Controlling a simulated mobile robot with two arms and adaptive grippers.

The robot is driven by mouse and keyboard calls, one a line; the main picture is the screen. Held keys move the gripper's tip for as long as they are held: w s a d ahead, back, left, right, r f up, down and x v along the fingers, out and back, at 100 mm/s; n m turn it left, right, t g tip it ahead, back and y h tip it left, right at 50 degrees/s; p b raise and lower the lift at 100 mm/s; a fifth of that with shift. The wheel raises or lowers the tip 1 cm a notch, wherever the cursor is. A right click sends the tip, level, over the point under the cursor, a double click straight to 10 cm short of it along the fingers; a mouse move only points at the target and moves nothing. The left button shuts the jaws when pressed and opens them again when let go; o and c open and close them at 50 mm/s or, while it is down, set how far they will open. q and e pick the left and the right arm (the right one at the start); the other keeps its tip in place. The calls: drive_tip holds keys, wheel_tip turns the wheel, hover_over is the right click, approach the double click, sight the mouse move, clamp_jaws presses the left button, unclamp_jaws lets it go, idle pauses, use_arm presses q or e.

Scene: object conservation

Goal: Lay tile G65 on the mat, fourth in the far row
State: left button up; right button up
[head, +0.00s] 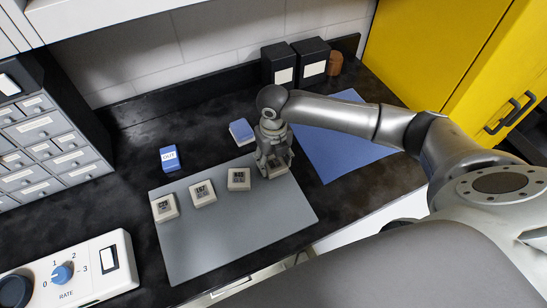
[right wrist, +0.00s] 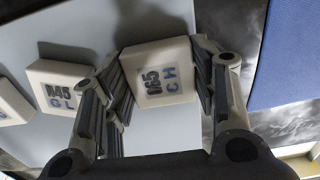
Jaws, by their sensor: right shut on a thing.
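My right gripper (head: 273,160) is over the far right part of the grey mat (head: 235,235), shut on a cream tile, G65 (right wrist: 158,75). In the right wrist view the tile sits between both fingers, its marked face showing "65" and "CH". In the head view the gripper mostly covers it. It is at or just above the mat; I cannot tell whether it touches. Three similar tiles, a left one (head: 164,207), a middle one (head: 202,193) and a right one (head: 238,179), lie in a row along the mat's far edge, left of the gripper. My left gripper is not in view.
A blue block marked OUT (head: 170,158) and a blue-topped white block (head: 241,131) stand behind the mat. A blue sheet (head: 345,145) lies to the right, under my arm. Black boxes (head: 312,62) stand at the back. The mat's near part is clear.

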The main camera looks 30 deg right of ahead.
sight(273, 162)
drive_tip(key=shift+f, duration=0.1)
drive_tip(key=o, duration=1.1)
wheel_tip(273, 162, up, 12)
drive_tip(key=b, duration=0.2)
drive_tip(key=shift+b, duration=0.35)
